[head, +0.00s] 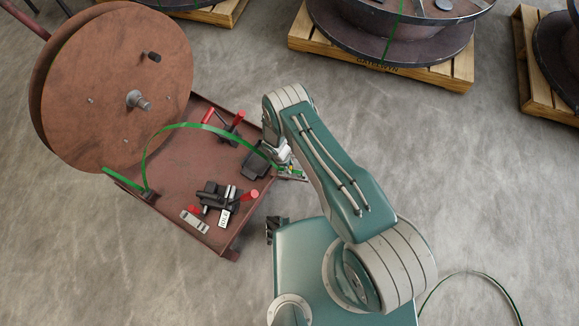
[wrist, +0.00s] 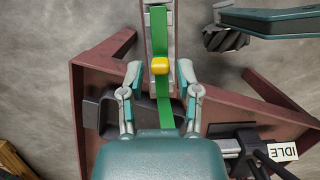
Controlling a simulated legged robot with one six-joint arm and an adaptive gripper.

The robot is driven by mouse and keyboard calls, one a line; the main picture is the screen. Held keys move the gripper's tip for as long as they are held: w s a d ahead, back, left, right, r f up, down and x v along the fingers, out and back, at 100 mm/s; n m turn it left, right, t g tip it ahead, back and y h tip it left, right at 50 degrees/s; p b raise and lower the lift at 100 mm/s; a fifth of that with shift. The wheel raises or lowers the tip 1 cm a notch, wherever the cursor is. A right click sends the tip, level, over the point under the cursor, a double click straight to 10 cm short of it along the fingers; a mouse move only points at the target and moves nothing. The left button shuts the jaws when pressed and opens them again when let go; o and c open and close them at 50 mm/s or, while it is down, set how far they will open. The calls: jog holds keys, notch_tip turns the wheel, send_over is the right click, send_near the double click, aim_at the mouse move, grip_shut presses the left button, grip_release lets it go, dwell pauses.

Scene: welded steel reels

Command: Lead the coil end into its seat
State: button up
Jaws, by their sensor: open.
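The green strap, the coil end (head: 185,126), arcs from the big rust-brown reel (head: 110,85) across the cart to my gripper (head: 290,173). In the wrist view the strap (wrist: 165,110) runs between the fingers of my gripper (wrist: 159,78), which stand apart on both sides of it.
The rust-brown cart (head: 165,165) carries black clamps with red handles (head: 250,195) and an IDLE sign (head: 223,218). A black loop handle (wrist: 95,112) lies under my fingers. Other reels stand on pallets (head: 300,35) at the back. The floor between is clear.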

jog(key=shift+r, duration=0.15)
jog(key=o, duration=0.6)
jog(key=shift+c, duration=0.2)
jog(key=shift+o, duration=1.2)
